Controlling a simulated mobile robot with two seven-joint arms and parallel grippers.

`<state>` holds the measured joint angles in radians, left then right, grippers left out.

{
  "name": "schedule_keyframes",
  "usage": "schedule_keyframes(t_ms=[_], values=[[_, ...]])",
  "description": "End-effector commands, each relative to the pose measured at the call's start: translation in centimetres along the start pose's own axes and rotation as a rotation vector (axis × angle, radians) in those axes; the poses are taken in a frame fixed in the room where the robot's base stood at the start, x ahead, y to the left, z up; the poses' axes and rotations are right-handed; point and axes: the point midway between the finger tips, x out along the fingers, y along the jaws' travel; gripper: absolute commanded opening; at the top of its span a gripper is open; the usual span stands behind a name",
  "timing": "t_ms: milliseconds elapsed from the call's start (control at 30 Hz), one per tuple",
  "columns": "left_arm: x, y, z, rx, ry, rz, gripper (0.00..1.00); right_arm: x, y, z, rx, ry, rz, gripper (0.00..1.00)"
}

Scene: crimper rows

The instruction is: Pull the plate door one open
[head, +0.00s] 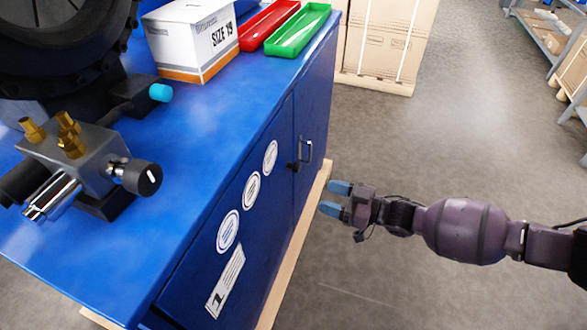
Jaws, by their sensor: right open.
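The blue plate door with the "1" label (208,250) is on the front of the blue cabinet and looks closed. A white plate with a "1" and several round white stickers are on it. A dark handle (293,166) shows near its far edge, and a bar handle (308,151) stands just beyond it near the door seam. My right gripper (334,198) has blue fingertips, is open and empty, and is in front of the cabinet, to the right of and nearer than the handles, apart from them. My left gripper is not in view.
The blue cabinet top (190,130) holds a dark crimping machine (60,50), a metal block with brass fittings (75,160), a white "SIZE 19" box (190,42), a red tray (262,28) and a green tray (298,32). Cardboard boxes (385,45) stand behind. The grey floor (460,130) at right is clear.

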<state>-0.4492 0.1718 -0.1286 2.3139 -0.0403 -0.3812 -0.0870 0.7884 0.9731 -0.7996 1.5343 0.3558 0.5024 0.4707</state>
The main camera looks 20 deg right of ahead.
Motion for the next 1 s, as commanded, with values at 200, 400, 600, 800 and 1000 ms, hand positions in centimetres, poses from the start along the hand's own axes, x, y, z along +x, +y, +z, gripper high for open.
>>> schedule_keyframes(t_ms=[200, 400, 600, 800, 1000], values=[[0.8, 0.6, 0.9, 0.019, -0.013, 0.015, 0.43, 0.4, 4.6, 0.6, -0.007, 0.011, -0.045, 0.59], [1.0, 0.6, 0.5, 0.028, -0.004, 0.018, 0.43, 0.8, 6.0, -0.2, -0.014, 0.024, -0.058, 0.59], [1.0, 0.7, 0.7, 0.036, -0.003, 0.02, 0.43, 2.9, 5.9, -0.4, -0.013, 0.029, -0.059, 0.59], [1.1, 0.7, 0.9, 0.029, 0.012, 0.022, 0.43, 6.4, 5.7, -0.3, -0.013, 0.027, -0.06, 0.59], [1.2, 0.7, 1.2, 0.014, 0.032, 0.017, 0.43, 9.4, 5.5, -0.3, -0.012, 0.026, -0.058, 0.59]])
